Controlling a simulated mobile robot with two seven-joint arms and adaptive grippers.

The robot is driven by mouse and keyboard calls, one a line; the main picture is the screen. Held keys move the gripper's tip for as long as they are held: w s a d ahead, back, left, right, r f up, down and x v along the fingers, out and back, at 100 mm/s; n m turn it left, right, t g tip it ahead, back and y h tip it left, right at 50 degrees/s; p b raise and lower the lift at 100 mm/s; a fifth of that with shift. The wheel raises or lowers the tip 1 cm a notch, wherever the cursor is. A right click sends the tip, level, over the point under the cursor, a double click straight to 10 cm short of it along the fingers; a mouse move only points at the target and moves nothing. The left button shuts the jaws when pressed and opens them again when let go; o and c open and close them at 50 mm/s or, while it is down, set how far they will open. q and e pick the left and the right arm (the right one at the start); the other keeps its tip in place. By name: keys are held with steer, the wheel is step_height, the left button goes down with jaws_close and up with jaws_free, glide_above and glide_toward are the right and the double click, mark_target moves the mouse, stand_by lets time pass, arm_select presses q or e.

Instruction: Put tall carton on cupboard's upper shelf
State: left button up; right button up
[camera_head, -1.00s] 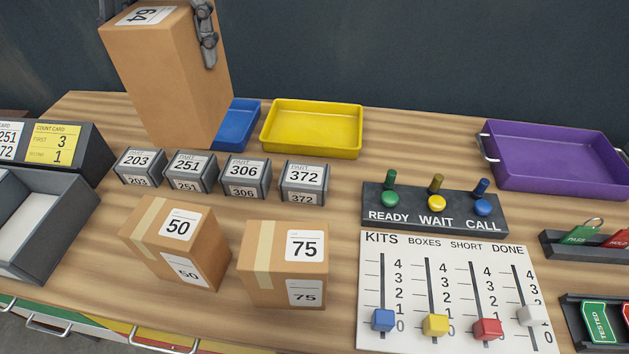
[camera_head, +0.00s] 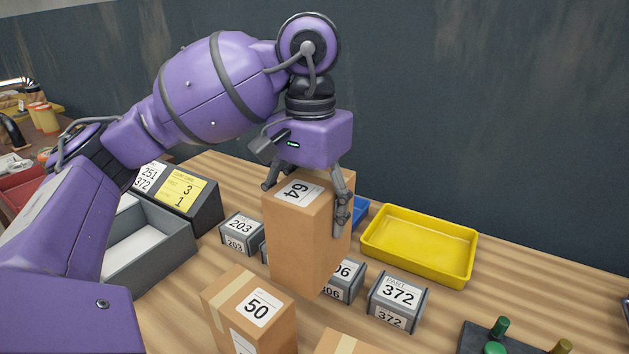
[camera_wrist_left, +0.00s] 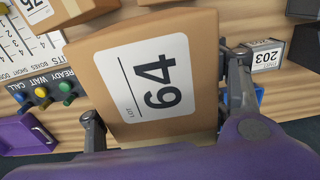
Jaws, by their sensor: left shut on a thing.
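The tall carton (camera_head: 298,243) is a brown box with a white label reading 64 on its top. In the head view my left gripper (camera_head: 308,200) is shut on its upper part from above, with fingers on opposite sides. The carton is upright and covers parts of the small grey blocks behind it. It looks held above the table, though its base is partly hard to judge. In the left wrist view the carton (camera_wrist_left: 150,85) fills the middle, between the fingers of the left gripper (camera_wrist_left: 165,130). My right gripper is not in view. No cupboard is seen.
A carton marked 50 (camera_head: 250,310) stands in front of the held carton. Grey blocks 203 (camera_head: 240,233) and 372 (camera_head: 396,298) flank it. A yellow tray (camera_head: 420,246) lies to the right, a grey bin (camera_head: 152,250) to the left. A dark wall stands behind.

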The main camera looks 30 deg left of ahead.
arm_select(q)
step_height(320, 180, down, 16)
steer(key=shift+p, duration=0.35)
stand_by(0.4)
steer(key=shift+f, duration=0.2)
steer(key=o, duration=2.1)
steer(key=shift+r, duration=0.1)
